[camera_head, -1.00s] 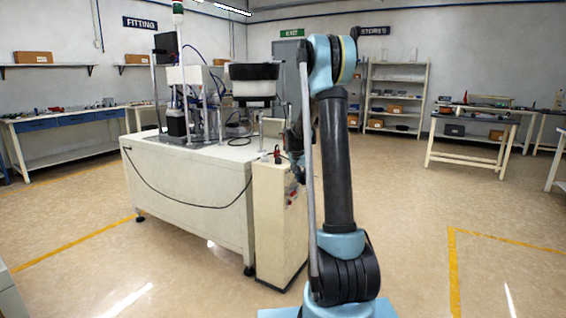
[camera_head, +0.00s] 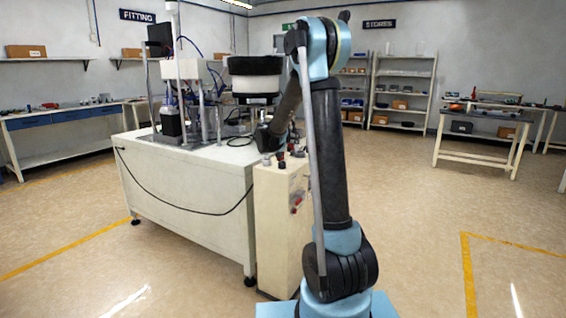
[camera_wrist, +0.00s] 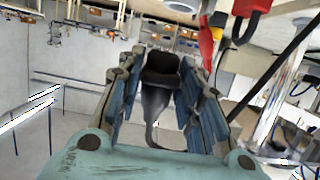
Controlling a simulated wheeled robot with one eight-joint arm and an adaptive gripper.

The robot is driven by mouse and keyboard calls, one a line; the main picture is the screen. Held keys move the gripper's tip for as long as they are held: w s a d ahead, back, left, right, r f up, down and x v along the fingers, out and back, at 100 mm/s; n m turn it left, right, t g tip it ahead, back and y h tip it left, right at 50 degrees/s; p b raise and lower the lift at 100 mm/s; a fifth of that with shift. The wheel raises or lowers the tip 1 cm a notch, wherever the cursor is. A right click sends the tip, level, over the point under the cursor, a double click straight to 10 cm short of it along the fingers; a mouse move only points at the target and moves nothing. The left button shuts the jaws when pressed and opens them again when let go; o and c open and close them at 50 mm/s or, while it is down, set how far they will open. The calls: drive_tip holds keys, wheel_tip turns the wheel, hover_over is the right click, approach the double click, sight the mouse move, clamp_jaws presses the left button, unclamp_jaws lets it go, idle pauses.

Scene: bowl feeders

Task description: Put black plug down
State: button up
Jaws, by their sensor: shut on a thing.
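The black plug (camera_wrist: 162,70) sits between the finger pads of my gripper (camera_wrist: 160,88) in the wrist view, with a dark strip, perhaps its cable, trailing below it. My gripper is shut on the plug. In the head view my gripper (camera_head: 268,146) is small and dark, just above the far end of the cream cabinet (camera_head: 275,225). The plug cannot be made out there. Whether it touches anything beneath is hidden.
Red and dark parts (camera_head: 281,161) stand on the cabinet top close to my gripper. A red connector (camera_wrist: 252,8) on a black cable is near the fingers in the wrist view. The bowl feeder bench (camera_head: 185,190) adjoins on the left.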

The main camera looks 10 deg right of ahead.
hover_over(290, 164)
wheel_tip(290, 164, down, 6)
drive_tip(key=shift+w+r, duration=0.1)
wheel_tip(290, 164, down, 4)
drive_tip(key=shift+a+r, duration=0.1)
drive_tip(key=shift+s+f, duration=0.2)
drive_tip(key=shift+f, duration=0.25)
drive_tip(key=o, duration=1.2)
drive_tip(key=shift+s, duration=0.15)
drive_tip(key=shift+r, duration=0.1)
